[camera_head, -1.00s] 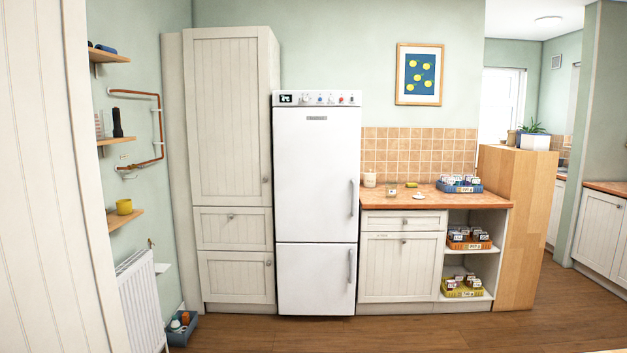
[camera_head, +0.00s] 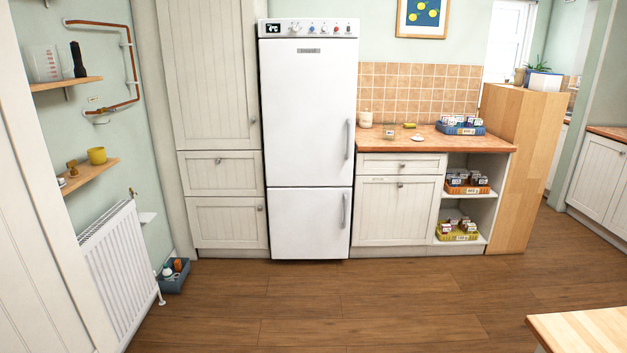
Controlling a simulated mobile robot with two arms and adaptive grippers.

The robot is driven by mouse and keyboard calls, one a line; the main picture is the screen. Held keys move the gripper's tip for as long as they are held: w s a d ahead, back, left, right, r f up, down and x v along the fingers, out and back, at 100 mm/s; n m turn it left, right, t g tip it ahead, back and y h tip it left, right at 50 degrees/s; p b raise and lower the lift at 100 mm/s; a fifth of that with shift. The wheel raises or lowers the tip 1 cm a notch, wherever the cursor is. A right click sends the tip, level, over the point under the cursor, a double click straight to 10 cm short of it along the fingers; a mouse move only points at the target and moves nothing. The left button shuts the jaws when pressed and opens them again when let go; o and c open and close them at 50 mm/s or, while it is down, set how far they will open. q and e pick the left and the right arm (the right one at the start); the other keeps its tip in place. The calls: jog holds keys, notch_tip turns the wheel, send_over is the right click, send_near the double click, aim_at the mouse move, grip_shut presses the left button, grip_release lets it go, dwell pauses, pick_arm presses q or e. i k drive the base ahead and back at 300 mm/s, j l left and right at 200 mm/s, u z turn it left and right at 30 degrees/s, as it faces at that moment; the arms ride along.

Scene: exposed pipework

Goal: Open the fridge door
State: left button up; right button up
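The white fridge (camera_head: 308,140) stands against the back wall, between a tall cream cupboard and a low counter. Its upper door (camera_head: 305,115) is shut, with a vertical handle (camera_head: 349,139) along its right edge. Its lower door (camera_head: 305,224) is also shut, with its own vertical handle (camera_head: 345,210) on the right. A control panel (camera_head: 308,28) with a small display and knobs runs along the top. Neither of my grippers is in view.
Wooden floor (camera_head: 290,300) lies clear in front of the fridge. A wooden table corner (camera_head: 585,328) juts in at the lower right. A white radiator (camera_head: 118,270) and a blue bin (camera_head: 173,276) stand at the left. The counter (camera_head: 425,140) adjoins the fridge's right side.

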aim_at(308, 86)
jog(key=i, duration=1.9)
